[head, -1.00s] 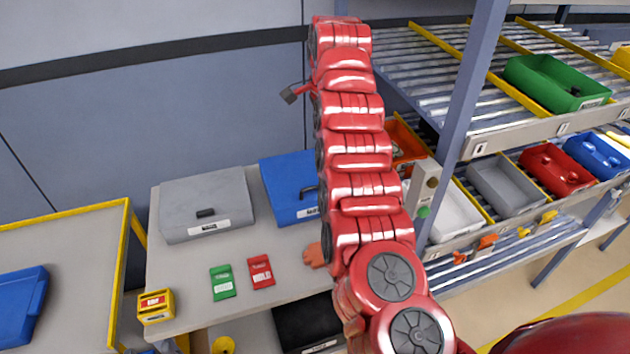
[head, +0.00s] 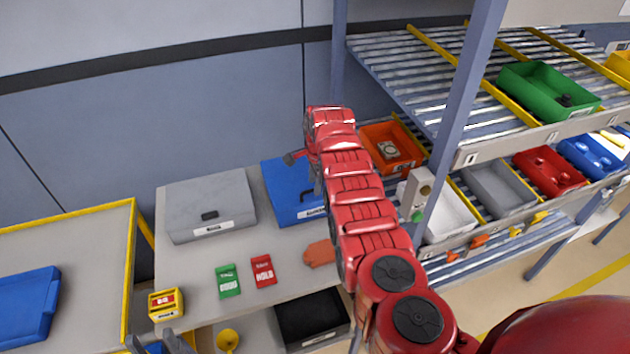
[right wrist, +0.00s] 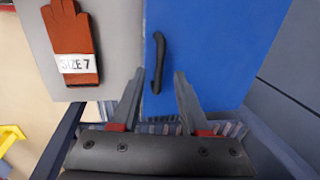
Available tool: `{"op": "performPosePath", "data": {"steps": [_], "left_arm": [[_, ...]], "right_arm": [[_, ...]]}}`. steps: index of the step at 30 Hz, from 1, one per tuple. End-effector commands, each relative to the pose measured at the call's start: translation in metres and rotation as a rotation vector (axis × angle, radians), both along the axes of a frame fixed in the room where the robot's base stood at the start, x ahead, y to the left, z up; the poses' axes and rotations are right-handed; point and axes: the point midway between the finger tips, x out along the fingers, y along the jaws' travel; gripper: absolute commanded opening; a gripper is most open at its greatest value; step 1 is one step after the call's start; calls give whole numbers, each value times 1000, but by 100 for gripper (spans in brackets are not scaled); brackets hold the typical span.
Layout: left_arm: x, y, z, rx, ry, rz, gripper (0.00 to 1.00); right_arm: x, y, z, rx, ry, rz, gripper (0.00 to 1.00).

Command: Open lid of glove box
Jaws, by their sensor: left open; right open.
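The blue box (head: 287,188), which I take to be the glove box, stands at the back of the grey table with its lid shut. A dark handle (right wrist: 158,62) runs across its blue lid (right wrist: 205,50) in the right wrist view. My right gripper (right wrist: 159,75) is open over the lid, with the handle between its fingertips, apparently not gripped. In the head view, my red arm mostly hides that gripper and part of the box. My left gripper (head: 162,343) is open and empty at the bottom left, partly cut off by the frame edge.
A grey lidded box (head: 207,195) stands left of the blue one. An orange glove (head: 319,254), a green card (head: 228,281) and a red card (head: 263,271) lie on the table (head: 190,262). A shelf rack with bins (head: 392,147) stands close on the right.

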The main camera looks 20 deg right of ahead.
Motion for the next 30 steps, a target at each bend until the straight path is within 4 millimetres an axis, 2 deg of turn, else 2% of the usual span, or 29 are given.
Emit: {"op": "performPosePath", "data": {"steps": [6,16,24,30], "left_arm": [[0,0,3,0,0,0,50],[0,0,3,0,0,0,50],[0,0,3,0,0,0,50],[0,0,3,0,0,0,50]], "right_arm": [[1,-1,-11,-3,2,0,45],[1,-1,-12,-4,1,0,45],[1,-1,-12,-4,0,0,0],[1,-1,-12,-4,1,0,0]]}}
